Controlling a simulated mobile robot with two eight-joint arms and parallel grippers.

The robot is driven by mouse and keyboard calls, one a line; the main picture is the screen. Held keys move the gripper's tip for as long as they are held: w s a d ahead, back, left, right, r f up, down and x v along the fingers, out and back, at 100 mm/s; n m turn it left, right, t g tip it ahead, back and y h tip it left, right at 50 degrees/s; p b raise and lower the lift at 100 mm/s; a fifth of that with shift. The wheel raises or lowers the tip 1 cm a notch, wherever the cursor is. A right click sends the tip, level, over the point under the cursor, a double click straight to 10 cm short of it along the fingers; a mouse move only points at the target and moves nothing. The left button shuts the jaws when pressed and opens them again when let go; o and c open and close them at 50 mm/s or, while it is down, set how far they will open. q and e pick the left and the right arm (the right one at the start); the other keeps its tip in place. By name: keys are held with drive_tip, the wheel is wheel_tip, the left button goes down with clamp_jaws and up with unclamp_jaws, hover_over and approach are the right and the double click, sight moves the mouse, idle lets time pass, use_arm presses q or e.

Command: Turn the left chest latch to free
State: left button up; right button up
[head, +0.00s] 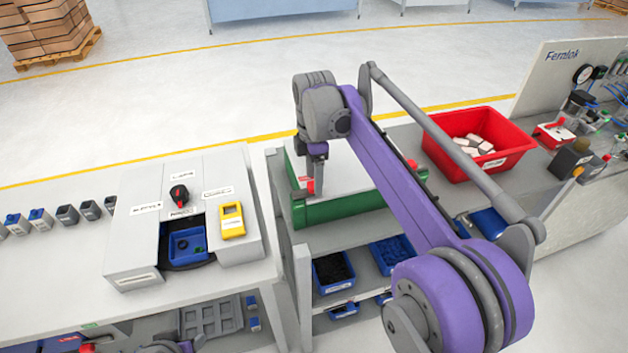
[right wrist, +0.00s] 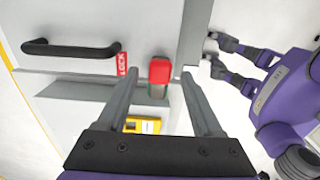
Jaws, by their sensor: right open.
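The chest has a green body (head: 340,211) and a white lid (head: 350,168). It stands on the bench in the middle of the head view. Its red left latch (right wrist: 160,70) shows in the right wrist view beside a red LOCK label (right wrist: 122,64). My right gripper (head: 311,185) points down at the chest's left end. Its open fingers stand on either side of the latch in the right wrist view; contact cannot be told. My left gripper (right wrist: 213,54) shows at the right of that view, its two fingers apart and empty.
A black handle (right wrist: 70,48) is on the lid. A red bin (head: 476,140) with pale blocks stands to the right. A grey-white unit with a black-red knob (head: 179,196) and a yellow frame (head: 232,220) is to the left. Blue bins (head: 334,272) sit on the shelf below.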

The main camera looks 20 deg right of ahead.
drive_tip(key=shift+f, duration=0.6)
clamp_jaws()
